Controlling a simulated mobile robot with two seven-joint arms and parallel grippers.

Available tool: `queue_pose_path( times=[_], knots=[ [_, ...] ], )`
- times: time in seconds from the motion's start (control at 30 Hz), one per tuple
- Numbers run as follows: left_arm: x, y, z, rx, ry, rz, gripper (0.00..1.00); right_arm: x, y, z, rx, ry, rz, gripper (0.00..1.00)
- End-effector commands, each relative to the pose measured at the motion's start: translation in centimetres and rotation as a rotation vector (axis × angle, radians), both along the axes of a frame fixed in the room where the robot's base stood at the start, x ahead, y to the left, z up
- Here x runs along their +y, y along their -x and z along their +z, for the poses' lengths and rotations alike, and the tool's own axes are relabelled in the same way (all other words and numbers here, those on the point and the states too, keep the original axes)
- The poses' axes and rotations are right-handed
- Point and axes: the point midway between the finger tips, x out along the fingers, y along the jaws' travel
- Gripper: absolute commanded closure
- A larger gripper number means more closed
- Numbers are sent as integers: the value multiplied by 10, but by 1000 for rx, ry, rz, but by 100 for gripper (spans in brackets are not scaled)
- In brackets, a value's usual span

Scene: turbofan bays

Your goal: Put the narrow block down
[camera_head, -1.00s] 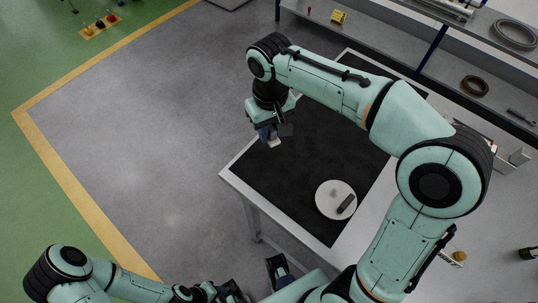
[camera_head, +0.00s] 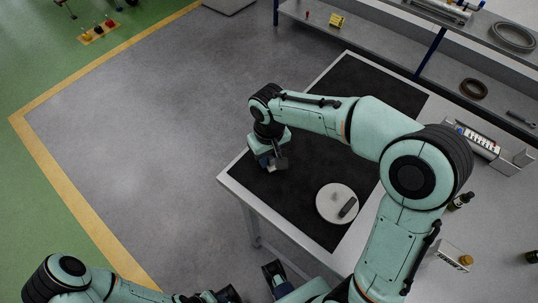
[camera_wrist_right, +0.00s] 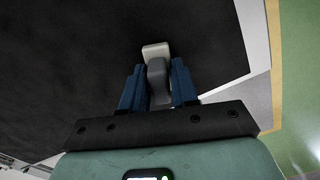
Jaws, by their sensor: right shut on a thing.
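My right gripper (camera_head: 272,164) is low over the near left part of the black mat (camera_head: 300,208). In the right wrist view its two blue fingers (camera_wrist_right: 158,88) are shut on the narrow block (camera_wrist_right: 157,72), which looks grey with a pale end (camera_wrist_right: 155,50) beyond the fingertips. The black mat fills the background there. I cannot tell whether the block touches the mat. In the head view the wrist mostly hides the block.
A round white disc (camera_head: 327,207) with a dark grey bar (camera_head: 347,207) on it lies on the mat, right of my right gripper. Bottles (camera_head: 460,201) and a small box (camera_head: 453,257) stand on the table to the right. A shelf (camera_head: 400,50) runs behind. Bare mat lies around the gripper.

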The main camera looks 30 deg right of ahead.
Motion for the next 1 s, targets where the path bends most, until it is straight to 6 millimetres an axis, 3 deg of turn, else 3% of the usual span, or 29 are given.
queue_pose_path(
  times=[0.13, 0.17, 0.23, 0.53, 0.67, 1.0],
  knots=[
    [0, 1, -3, 1, 0, 0, 57, 0, 0, -4, 0, 0, 0, 96],
    [0, 1, -3, 1, 0, 0, 57, 0, 0, -4, 0, 0, 0, 68],
    [0, 1, -2, 1, 0, 0, 57, 0, 0, -3, 0, 0, 0, 46],
    [0, 0, -1, 0, 0, 0, 57, 0, 0, -2, 0, 0, 0, 46],
    [0, -1, 2, -1, 0, 0, 57, 0, -1, 8, -3, 0, 0, 46],
    [0, -4, 14, -6, 0, 0, 57, 0, -1, 79, -6, -1, 1, 46]
  ],
)
